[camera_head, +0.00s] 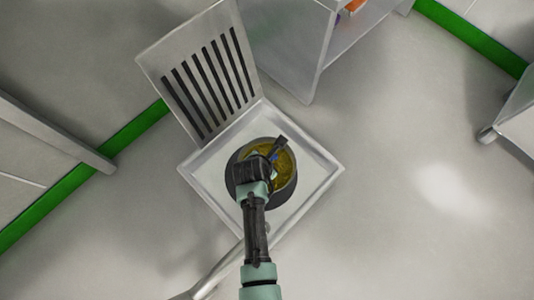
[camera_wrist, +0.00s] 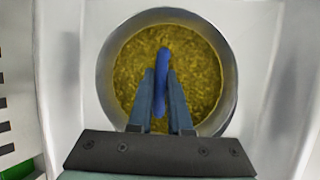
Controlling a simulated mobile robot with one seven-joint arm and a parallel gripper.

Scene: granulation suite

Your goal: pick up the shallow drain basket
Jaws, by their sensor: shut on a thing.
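A round grey metal vessel (camera_head: 291,181) with a mottled yellow inside stands in a square light tray (camera_head: 318,169). It looks shallow and may be the drain basket. In the wrist view the round vessel (camera_wrist: 230,75) fills the middle, its lower rim partly hidden by my gripper. My gripper (camera_wrist: 161,75) is over the vessel, its fingers shut on a long narrow blue piece (camera_wrist: 163,60). I cannot tell whether the blue piece is the basket's handle or a separate thing. In the head view my gripper (camera_head: 281,145) and arm hide part of the vessel.
A slatted light panel (camera_head: 183,50) rises at the tray's upper left edge. A grey cabinet or shelf unit (camera_head: 295,45) stands close at the top, with a small orange item (camera_head: 355,5) in it. Open floor lies to the right and lower left.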

